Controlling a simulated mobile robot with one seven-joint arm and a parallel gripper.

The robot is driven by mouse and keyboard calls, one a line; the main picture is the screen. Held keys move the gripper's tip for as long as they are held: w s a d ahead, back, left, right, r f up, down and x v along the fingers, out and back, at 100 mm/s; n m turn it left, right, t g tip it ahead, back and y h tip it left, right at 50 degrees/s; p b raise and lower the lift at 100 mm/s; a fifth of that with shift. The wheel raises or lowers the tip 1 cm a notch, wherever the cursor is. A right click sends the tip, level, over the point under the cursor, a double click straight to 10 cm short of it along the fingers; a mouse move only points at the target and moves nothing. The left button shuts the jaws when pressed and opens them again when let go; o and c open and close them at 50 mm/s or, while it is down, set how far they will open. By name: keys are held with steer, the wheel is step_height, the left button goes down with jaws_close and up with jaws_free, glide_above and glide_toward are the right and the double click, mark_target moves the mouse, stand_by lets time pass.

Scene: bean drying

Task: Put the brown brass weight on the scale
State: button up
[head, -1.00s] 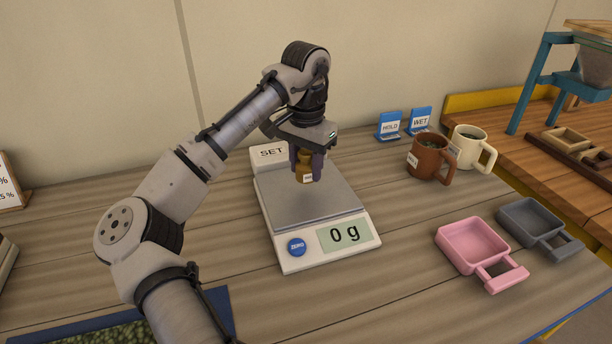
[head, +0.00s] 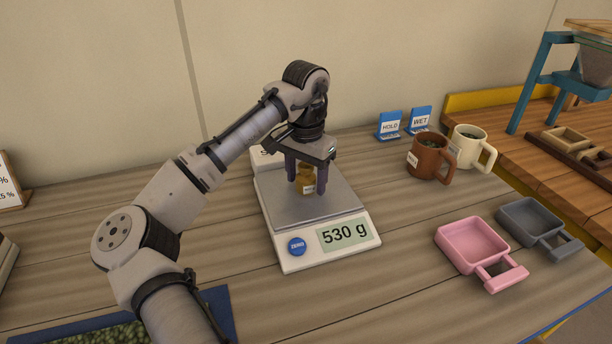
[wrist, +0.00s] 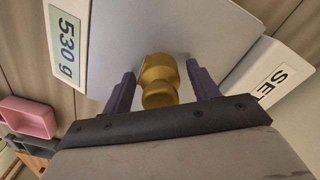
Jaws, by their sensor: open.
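The brown brass weight (head: 306,182) stands upright on the metal pan of the scale (head: 290,209), toward its back. The scale's display reads 530 g. My gripper (head: 306,190) is open, with one purple finger on each side of the weight. In the wrist view the weight (wrist: 158,80) sits between the spread fingers (wrist: 160,92), with a gap visible on either side. The scale (wrist: 205,38) lies beneath it, with its display at the left and the SET block at the right.
A pink tray (head: 442,238) and a grey tray (head: 505,221) lie right of the scale. A brown mug (head: 428,162) and a cream mug (head: 466,150) stand behind them, near blue HOLD (head: 389,127) and WET (head: 420,121) signs. A blue-edged mat (head: 220,305) lies at front left.

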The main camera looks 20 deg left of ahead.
mark_target(306, 165)
step_height(306, 165, up, 12)
steer(key=shift+r, duration=0.15)
stand_by(0.3)
